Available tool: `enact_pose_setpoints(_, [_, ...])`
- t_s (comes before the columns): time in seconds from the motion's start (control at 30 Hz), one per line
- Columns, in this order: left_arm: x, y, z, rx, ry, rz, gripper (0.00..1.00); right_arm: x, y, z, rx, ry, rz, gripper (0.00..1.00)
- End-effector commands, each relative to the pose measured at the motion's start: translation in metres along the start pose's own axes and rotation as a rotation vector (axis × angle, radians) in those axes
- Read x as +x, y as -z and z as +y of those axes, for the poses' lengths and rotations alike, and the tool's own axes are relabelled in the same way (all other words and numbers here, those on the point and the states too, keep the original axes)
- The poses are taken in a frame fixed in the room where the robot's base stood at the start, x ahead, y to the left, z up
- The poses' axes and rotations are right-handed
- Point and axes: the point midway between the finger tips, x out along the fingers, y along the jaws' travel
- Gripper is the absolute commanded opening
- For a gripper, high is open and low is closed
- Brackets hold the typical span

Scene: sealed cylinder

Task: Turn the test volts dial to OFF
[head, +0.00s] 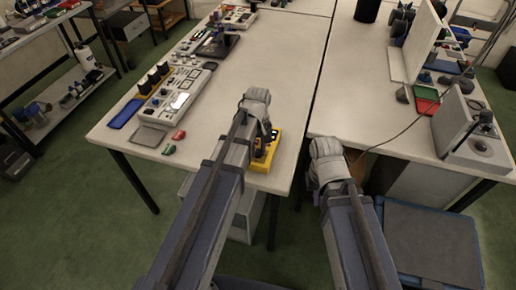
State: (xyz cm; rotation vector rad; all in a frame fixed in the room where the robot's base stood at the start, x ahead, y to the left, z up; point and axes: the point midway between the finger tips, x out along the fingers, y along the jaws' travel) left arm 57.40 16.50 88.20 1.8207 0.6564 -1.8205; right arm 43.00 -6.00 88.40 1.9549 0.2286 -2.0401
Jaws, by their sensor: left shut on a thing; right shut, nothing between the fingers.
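A yellow and dark tester (263,166) lies near the front right corner of the left table. My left gripper (266,128) is over the tester's far end, its jaws shut on what appears to be the test volts dial. The wrist and arm hide the dial and part of the tester's face, so the dial's pointer and markings cannot be read. My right gripper (327,172) is shut and empty, apart from the tester, at the front left edge of the right table. Its fingertips are mostly hidden by its own wrist.
A panel with black knobs (157,78), a grey instrument (181,98), a blue tray (126,113) and small red and green pieces stand to the left. The table's middle is clear. A grey box with a cable (464,124) and a red tray (426,107) stand on the right table.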

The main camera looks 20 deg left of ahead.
Motion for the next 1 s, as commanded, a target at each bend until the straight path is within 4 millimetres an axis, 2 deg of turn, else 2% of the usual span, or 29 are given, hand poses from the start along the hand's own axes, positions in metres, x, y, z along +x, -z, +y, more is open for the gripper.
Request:
enact_pose_setpoints(0.4, [0.0001, -0.0003, -0.0003, -0.222, 0.0, -0.001, 0.0, 0.0001, 0.0, 0.0, 0.0, 0.0, 0.0, 0.0])
enact_pose_setpoints(1.0, [0.0001, -0.0003, -0.0003, -0.273, 0.0, -0.001, 0.0, 0.0001, 0.0, 0.0, 0.0, 0.0, 0.0, 0.0])
